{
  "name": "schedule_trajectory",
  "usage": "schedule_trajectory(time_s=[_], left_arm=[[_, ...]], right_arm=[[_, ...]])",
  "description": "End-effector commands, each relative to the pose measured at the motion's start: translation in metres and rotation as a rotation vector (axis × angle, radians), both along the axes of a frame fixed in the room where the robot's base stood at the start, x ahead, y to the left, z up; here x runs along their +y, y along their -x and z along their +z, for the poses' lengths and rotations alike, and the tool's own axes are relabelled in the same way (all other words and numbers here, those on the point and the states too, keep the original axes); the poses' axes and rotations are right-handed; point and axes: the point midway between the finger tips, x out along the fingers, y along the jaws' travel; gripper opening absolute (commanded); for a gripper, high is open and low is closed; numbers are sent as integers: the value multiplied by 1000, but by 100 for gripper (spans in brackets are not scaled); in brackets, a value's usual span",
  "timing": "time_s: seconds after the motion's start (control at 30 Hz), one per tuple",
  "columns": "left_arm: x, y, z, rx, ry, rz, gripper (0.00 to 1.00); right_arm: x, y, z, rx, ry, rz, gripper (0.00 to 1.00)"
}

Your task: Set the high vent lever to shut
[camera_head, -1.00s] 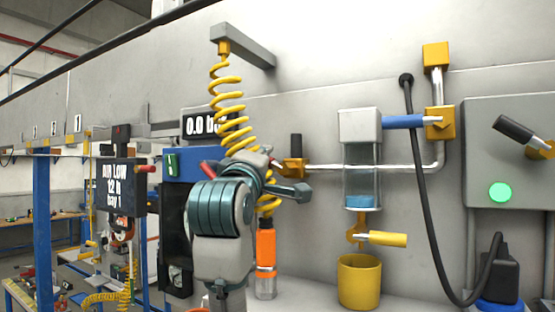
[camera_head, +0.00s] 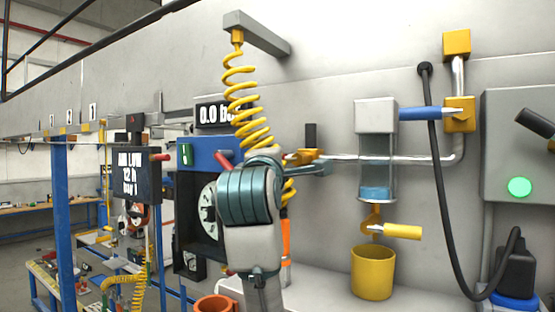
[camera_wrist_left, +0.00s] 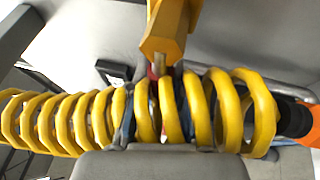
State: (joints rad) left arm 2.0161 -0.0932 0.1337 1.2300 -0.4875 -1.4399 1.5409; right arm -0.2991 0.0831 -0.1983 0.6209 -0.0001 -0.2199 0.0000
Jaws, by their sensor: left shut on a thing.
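No lever is labelled as the high vent lever. A blue lever (camera_head: 427,113) lies level at a yellow valve (camera_head: 460,114) on the upper right pipe. A black handle (camera_head: 311,136) stands upright on an orange valve (camera_head: 308,156) at the pipe's left end. A yellow lever (camera_head: 401,232) lies level under the clear cylinder. My left gripper (camera_wrist_left: 158,115) is among the loops of the yellow coiled hose (camera_head: 240,95) and seems shut on it; the loops (camera_wrist_left: 65,122) partly hide its fingers.
A yellow cup (camera_head: 373,273) stands below the cylinder (camera_head: 377,150). A black cable (camera_head: 440,200) hangs before the wall. A grey box with a green light (camera_head: 519,187) is at the right. A blue-topped unit (camera_head: 208,152) is left of my arm.

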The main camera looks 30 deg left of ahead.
Motion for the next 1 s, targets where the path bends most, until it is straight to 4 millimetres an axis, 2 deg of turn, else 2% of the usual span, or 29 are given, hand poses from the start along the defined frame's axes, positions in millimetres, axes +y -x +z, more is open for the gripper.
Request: schedule_trajectory(time_s=[0.03, 0.2, 0.23, 0.3, 0.33, 0.67, 0.77, 1.0], left_arm=[[1, -3, -5, 14, 6, 1, 0], [1, -3, -6, 15, 5, 1, 0], [1, -3, -6, 15, 5, 1, 27], [1, -3, -6, 14, 5, 1, 45], [1, -3, -5, 13, 4, 1, 46], [-1, 0, -3, 8, 2, -1, 46], [-6, 11, -5, 6, 1, -1, 46], [-25, 60, -14, 3, 2, -2, 46]], right_arm=[[0, 0, -1, 0, 0, 0, 40], [1, 0, -1, 0, -1, 0, 40], [1, 0, -1, 0, -2, 0, 40], [2, 0, -1, 1, -3, -1, 40], [3, 0, -1, 1, -3, -1, 40], [3, 2, -1, 3, -3, 2, 40], [3, 2, 0, 2, -4, 1, 40], [3, 2, 0, 2, -4, 0, 40]])
